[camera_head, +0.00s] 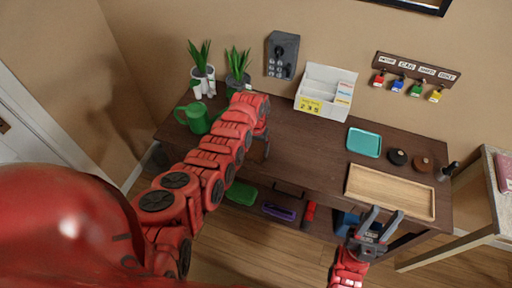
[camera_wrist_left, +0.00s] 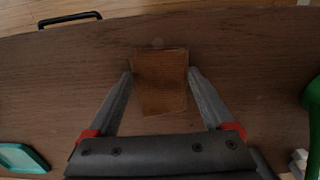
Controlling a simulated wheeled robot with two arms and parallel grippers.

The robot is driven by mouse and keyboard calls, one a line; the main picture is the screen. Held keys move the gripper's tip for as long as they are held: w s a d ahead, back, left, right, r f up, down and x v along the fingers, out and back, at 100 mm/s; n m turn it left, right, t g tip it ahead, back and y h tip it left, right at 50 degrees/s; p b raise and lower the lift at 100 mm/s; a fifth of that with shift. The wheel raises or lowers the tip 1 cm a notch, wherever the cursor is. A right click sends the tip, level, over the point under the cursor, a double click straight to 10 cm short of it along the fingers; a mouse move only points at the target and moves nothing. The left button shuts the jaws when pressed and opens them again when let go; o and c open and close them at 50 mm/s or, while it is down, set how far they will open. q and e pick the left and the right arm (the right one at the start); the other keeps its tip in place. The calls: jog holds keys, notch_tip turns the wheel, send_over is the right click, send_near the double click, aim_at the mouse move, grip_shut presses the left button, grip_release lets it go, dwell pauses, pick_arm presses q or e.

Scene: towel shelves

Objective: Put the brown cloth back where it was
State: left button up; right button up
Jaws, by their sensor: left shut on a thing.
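A brown cloth (camera_wrist_left: 159,82) is a small flat square between the fingertips of my left gripper (camera_wrist_left: 160,74) in the left wrist view. The fingers touch its left and right sides, so the gripper is shut on it, over the dark wooden table (camera_wrist_left: 60,90). I cannot tell whether the cloth touches the tabletop. In the head view my left gripper (camera_head: 262,140) points down over the middle of the table (camera_head: 310,150), and the cloth cannot be made out clearly there. My right gripper (camera_head: 385,211) is open and empty at the table's front edge, by the wooden tray.
A green watering can (camera_head: 198,119) and potted plants (camera_head: 238,80) stand left. A white organizer (camera_head: 325,92) is at the back. A teal tray (camera_head: 364,142), wooden tray (camera_head: 392,192) and dark round lids (camera_head: 398,157) lie right. A shelf below holds a green item (camera_head: 241,193).

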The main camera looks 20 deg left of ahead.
pick_arm(q)
jog(key=o, duration=1.5)
